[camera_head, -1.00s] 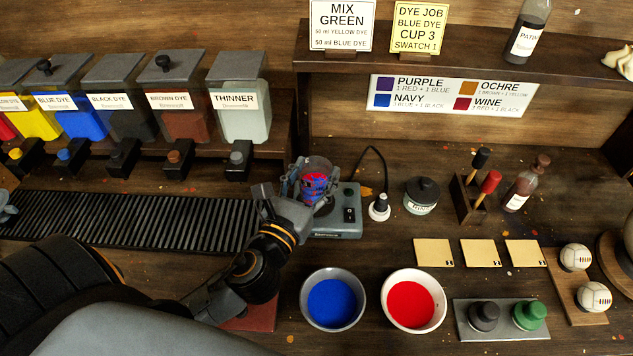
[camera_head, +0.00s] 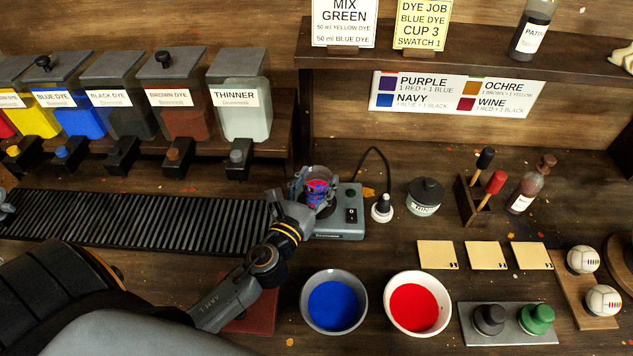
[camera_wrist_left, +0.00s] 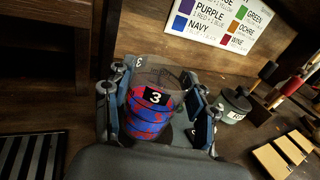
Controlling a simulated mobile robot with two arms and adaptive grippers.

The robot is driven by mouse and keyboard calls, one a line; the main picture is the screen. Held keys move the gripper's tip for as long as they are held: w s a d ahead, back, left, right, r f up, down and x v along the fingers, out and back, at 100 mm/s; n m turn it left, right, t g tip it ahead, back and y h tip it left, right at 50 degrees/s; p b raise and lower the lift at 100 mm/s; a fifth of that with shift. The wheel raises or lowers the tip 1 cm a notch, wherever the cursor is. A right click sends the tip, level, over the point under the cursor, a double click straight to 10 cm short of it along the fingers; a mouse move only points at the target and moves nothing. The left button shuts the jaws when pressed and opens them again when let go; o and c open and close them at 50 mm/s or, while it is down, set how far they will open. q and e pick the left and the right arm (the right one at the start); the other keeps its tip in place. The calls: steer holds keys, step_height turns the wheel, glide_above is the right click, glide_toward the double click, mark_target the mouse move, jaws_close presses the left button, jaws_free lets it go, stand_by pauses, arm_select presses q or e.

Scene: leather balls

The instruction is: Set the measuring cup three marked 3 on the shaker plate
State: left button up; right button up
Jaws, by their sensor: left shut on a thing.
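The measuring cup marked 3 (camera_wrist_left: 153,112) is clear, with blue and red contents and a black label with a white 3. My left gripper (camera_wrist_left: 160,114) is shut on it, one finger on each side. In the head view the cup (camera_head: 316,193) is upright over the left part of the grey shaker (camera_head: 343,225), within my left gripper (camera_head: 312,188). The shaker's round plate is mostly hidden under the cup, and I cannot tell whether the cup's base touches it. My right gripper is in neither view.
A black ribbed mat (camera_head: 140,218) lies left of the shaker. A bowl of blue dye (camera_head: 334,301) and a bowl of red dye (camera_head: 418,304) stand in front.

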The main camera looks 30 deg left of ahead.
arm_select(q)
steer(key=shift+f, duration=0.1)
steer(key=o, duration=1.2)
steer(key=shift+o, duration=0.2)
steer(key=shift+s, duration=0.15)
steer(key=s+b, duration=0.4)
steer(key=s, duration=0.7)
steer(key=shift+s+d, duration=0.35)
steer(key=shift+d, duration=0.05)
